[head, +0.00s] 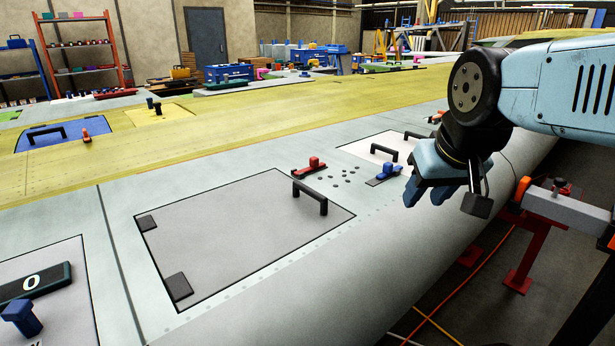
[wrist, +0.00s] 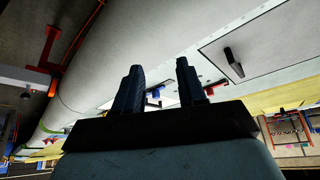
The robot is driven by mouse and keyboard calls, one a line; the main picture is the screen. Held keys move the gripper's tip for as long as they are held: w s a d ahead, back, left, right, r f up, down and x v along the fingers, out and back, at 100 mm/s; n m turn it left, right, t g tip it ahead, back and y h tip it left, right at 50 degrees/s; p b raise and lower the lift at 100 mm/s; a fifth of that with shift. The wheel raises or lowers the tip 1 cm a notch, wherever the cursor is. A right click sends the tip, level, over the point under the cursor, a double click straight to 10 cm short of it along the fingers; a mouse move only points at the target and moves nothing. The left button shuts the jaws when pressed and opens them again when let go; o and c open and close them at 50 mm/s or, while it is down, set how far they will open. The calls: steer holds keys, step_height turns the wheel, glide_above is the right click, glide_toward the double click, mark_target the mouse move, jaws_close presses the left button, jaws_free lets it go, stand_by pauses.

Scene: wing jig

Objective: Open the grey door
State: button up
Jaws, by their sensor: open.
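The grey door (head: 235,235) is a flat panel lying shut in the pale wing skin. It has two dark hinges (head: 178,287) on its left side and a black bar handle (head: 310,197) near its right edge. My gripper (head: 428,193) hangs to the right of the door, empty and apart from the handle. In the wrist view my two fingers (wrist: 159,88) stand apart with nothing between them. The door (wrist: 275,45) and its handle (wrist: 234,62) show there at upper right, beyond the fingers.
A red latch-like piece (head: 310,167) and a blue one (head: 384,174) sit behind the door, near several small holes. A white panel (head: 370,147) with black handles lies farther back. A red stand (head: 525,260) is below right. The space above the door is clear.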

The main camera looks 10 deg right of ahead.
steer(key=shift+a+r, duration=0.1)
steer(key=shift+a, duration=0.05)
step_height(320, 180, up, 7)
steer(key=n+g, duration=0.6)
steer(key=n, duration=0.1)
glide_above(310, 188)
step_height(310, 188, down, 14)
steer(key=shift+r, duration=0.1)
steer(key=shift+c, duration=0.3)
jaws_close()
